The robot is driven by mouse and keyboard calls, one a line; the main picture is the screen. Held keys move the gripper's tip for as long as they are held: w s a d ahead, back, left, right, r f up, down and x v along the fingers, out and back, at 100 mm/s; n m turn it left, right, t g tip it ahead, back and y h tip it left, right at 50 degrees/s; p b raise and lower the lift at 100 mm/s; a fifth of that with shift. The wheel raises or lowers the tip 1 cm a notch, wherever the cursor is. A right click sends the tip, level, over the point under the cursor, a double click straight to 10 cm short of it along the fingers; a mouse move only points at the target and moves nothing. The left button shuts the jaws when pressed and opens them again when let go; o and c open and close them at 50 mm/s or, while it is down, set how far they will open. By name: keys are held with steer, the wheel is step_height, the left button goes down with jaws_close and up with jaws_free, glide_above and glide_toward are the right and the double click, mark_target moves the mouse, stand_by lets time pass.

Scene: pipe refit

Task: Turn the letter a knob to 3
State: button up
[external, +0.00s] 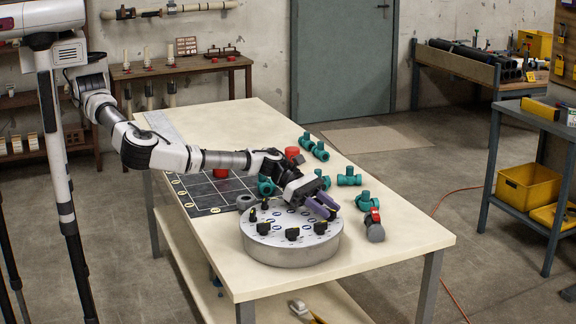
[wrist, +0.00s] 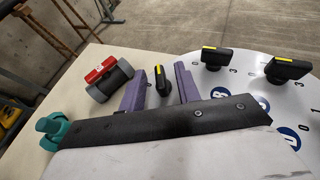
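A round grey knob panel (external: 292,256) with a white top stands on the table's near part. It carries several black knobs, numbers and blue letter discs. In the wrist view two knobs (wrist: 215,57) (wrist: 288,69) with yellow marks stand at the right on the panel's white face (wrist: 245,75). My gripper (external: 325,207) is over the panel's far right side, pointing down at a slant. In the wrist view its purple fingers (wrist: 160,85) are apart, with a black, yellow-marked knob (wrist: 163,78) between them; contact cannot be told. I cannot read which knob has letter a.
A grey pipe piece with a red part (external: 375,225) lies right of the panel. Teal fittings (external: 349,177) and red pieces lie farther back. A dark gridded board (external: 205,192) lies left of the panel. The table's front right corner (external: 420,235) is clear.

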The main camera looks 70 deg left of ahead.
steer(key=b+v, duration=0.3)
steer(key=v, duration=1.1)
steer(key=shift+d+b, duration=0.1)
steer(key=shift+b, duration=0.25)
steer(key=shift+c, duration=0.4)
